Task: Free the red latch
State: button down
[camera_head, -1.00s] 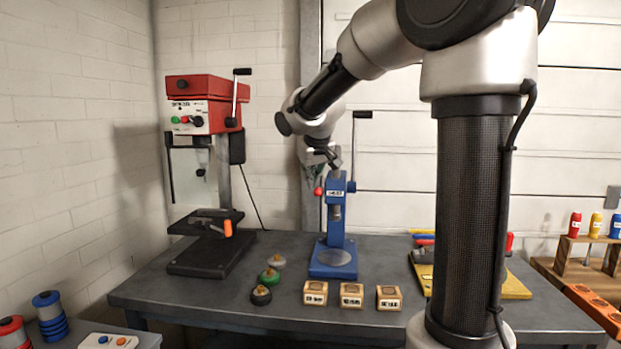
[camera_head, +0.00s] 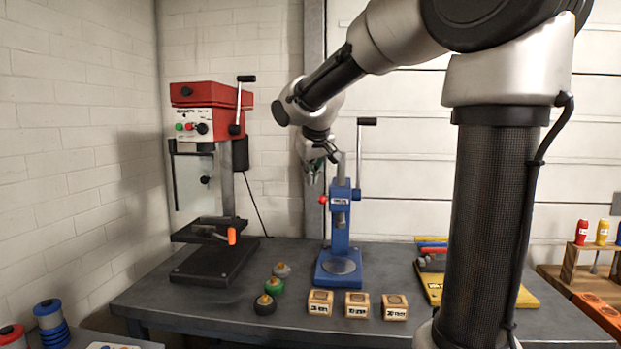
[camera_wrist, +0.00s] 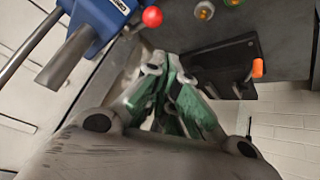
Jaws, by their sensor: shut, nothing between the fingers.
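The blue bench press (camera_head: 340,225) stands upright on the workbench. A small red ball knob (camera_head: 323,199), the only red part on it, sticks out from its left side and looks like the red latch. In the wrist view the red knob (camera_wrist: 152,17) shows just beyond my fingertips, beside the blue press head (camera_wrist: 98,15). My gripper (camera_head: 317,178) is above and slightly left of the knob, beside the press's upper column. In the wrist view its green-lined fingers (camera_wrist: 168,62) are closed together and empty. I see a gap between fingertips and knob; its depth is unclear.
A red drill press (camera_head: 208,110) stands left, with an orange handle (camera_head: 232,236). The blue press's lever (camera_head: 361,150) rises right of my gripper. Several weights and wooden blocks (camera_head: 357,305) lie along the front of the workbench (camera_head: 200,313). A yellow board (camera_head: 433,290) is right.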

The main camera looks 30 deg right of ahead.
jog(key=s+a, duration=0.2)
jog(key=s, duration=0.3)
jog(key=shift+s+a+f, duration=0.15)
jog(key=shift+s+a, duration=0.05)
jog(key=shift+a, duration=0.1)
